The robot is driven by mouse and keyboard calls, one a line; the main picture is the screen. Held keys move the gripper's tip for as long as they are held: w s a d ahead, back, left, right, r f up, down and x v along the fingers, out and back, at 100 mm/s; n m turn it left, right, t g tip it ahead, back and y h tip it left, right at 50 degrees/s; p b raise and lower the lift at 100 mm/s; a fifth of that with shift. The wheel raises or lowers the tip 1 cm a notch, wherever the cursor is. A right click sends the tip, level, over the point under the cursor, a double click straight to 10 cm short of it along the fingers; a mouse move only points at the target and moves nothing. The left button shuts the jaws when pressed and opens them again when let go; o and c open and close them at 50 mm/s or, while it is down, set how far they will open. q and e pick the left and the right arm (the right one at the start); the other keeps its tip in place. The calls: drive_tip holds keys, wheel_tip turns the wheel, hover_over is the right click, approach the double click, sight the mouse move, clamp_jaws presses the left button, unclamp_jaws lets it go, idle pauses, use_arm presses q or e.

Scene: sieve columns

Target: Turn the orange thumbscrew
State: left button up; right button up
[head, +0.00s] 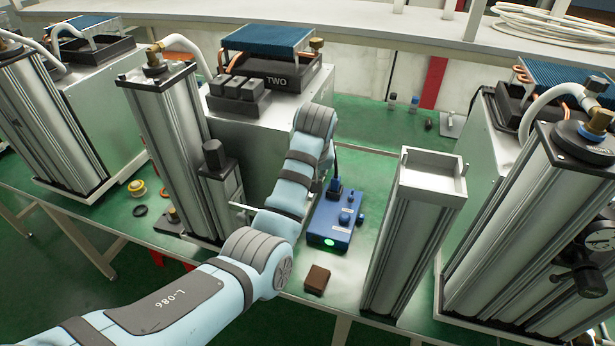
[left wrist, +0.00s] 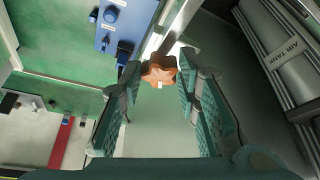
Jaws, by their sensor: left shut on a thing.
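The orange thumbscrew (left wrist: 158,71) is a lobed knob in the upper middle of the left wrist view, with a small pale mark on its face. It sits in front of a light metal rail. My left gripper (left wrist: 159,68) has its two green ribbed fingers on either side of the knob, shut on it at the fingertips. In the head view my left arm reaches in from the lower left, and I cannot make out its gripper or the thumbscrew there. My right gripper is in neither view.
A blue control box (head: 333,222) with a lit green button stands beside my arm; it also shows in the left wrist view (left wrist: 122,22). A brown block (head: 317,280) lies near the bench edge. Tall metal columns (head: 415,225) stand either side, and an air tank (left wrist: 285,60) is close at right.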

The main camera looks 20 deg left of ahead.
use_arm(q)
drive_tip(key=n, duration=0.2)
drive_tip(key=n+y, duration=0.1)
drive_tip(key=n+g, duration=0.1)
drive_tip(key=n, duration=0.1)
drive_tip(key=shift+w+d+n+y, duration=0.2)
drive_tip(key=shift+d+n+y, duration=0.1)
drive_tip(key=shift+y, duration=0.1)
drive_tip(key=shift+w+f+n+g+b, duration=0.15)
drive_tip(key=shift+n+g+b, duration=0.2)
drive_tip(key=shift+n, duration=0.25)
drive_tip(key=shift+w+f+n+y+b, duration=0.1)
drive_tip(key=shift+n+y+b, duration=0.2)
drive_tip(key=shift+n+b, duration=0.5)
drive_tip(key=shift+r+n+g+b, duration=0.2)
drive_tip(key=shift+n+g+b, duration=0.1)
drive_tip(key=shift+b, duration=0.65)
drive_tip(key=o, duration=1.2)
drive_tip(key=shift+a, duration=0.1)
drive_tip(key=shift+c, duration=0.2)
